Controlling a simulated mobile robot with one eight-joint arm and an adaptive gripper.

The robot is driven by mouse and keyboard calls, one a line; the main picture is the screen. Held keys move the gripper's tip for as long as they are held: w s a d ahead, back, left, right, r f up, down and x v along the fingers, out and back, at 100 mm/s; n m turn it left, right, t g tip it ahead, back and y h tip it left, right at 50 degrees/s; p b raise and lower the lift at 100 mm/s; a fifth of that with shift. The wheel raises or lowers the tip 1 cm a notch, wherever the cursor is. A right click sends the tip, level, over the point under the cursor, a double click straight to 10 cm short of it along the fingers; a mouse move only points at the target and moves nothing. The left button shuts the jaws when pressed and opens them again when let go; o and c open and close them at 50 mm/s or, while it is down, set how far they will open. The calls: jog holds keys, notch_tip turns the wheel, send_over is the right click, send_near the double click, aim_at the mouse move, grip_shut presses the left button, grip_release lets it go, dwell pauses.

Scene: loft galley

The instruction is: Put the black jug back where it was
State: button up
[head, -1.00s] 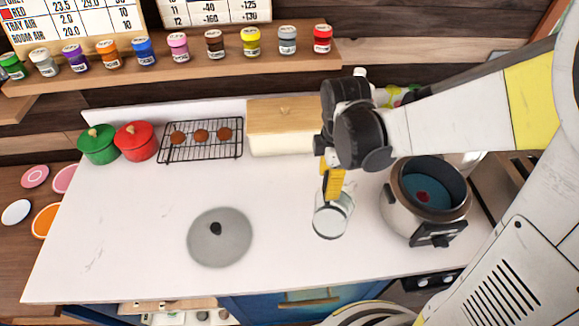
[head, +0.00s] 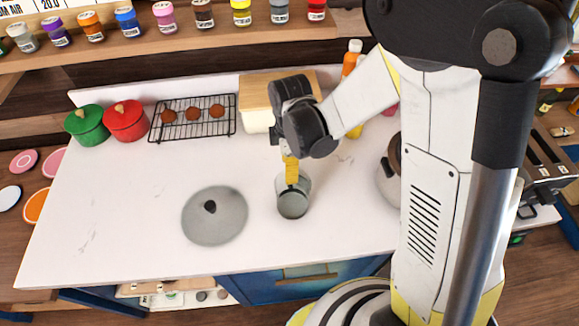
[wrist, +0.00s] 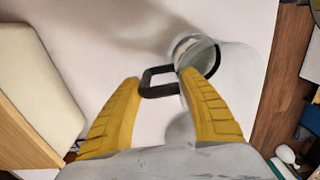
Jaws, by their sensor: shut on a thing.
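The jug (head: 293,204) looks clear or grey, with a dark rim and black handle, rather than solid black. My gripper (head: 291,178) is above it in the head view, yellow fingers pointing down. In the wrist view the black handle (wrist: 150,91) lies between the fingertips of my gripper (wrist: 158,82), and the jug body (wrist: 197,55) is just beyond. My gripper is shut on the jug. I cannot tell whether its base touches the white counter (head: 120,240).
A grey round lid (head: 215,228) with a black knob lies left of the jug. Behind are a wooden-lidded box (head: 258,120), a rack (head: 170,128) of brown buns, and red (head: 125,122) and green (head: 85,128) pots. A cooker (head: 388,182) at right is mostly hidden by my arm.

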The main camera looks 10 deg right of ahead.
jog(key=shift+f, duration=0.2)
jog(key=o, duration=1.4)
jog(key=shift+r, duration=0.15)
